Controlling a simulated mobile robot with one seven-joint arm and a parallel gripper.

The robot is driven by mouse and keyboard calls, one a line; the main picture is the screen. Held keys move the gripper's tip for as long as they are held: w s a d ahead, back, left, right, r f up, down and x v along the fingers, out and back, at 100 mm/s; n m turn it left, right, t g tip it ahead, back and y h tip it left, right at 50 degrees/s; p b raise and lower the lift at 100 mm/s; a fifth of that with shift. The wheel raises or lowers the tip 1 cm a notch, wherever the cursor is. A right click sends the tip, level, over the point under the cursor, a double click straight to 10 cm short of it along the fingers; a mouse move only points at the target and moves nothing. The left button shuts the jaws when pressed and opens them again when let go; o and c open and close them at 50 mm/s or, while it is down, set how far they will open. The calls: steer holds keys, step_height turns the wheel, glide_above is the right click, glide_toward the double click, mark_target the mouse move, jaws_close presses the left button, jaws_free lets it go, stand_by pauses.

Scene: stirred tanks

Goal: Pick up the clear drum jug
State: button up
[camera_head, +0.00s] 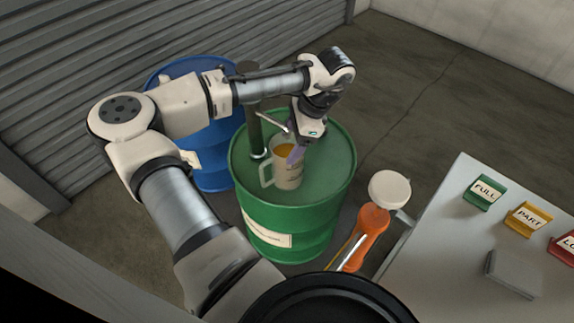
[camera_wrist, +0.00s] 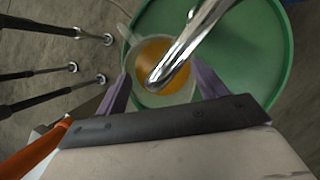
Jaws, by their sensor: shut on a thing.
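The clear drum jug (camera_head: 287,171) is a see-through jug with a handle on its left, holding amber liquid. It is upright at the green drum's lid (camera_head: 328,160); I cannot tell whether it touches the lid. My gripper (camera_head: 295,153) comes down from above and is shut on the jug at its rim. In the wrist view the jug (camera_wrist: 143,97) lies between the two purple fingers of my gripper (camera_wrist: 160,92). A shiny metal spout (camera_wrist: 185,52) passes over the jug's mouth there and hides part of it.
A dark pump column (camera_head: 255,130) rises from the green drum beside the jug. A blue drum (camera_head: 212,150) stands behind left. At right, a table (camera_head: 440,240) carries green, yellow and red labelled blocks and a grey block (camera_head: 513,273). An orange object (camera_head: 371,222) is near its edge.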

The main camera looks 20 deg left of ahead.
jaws_close()
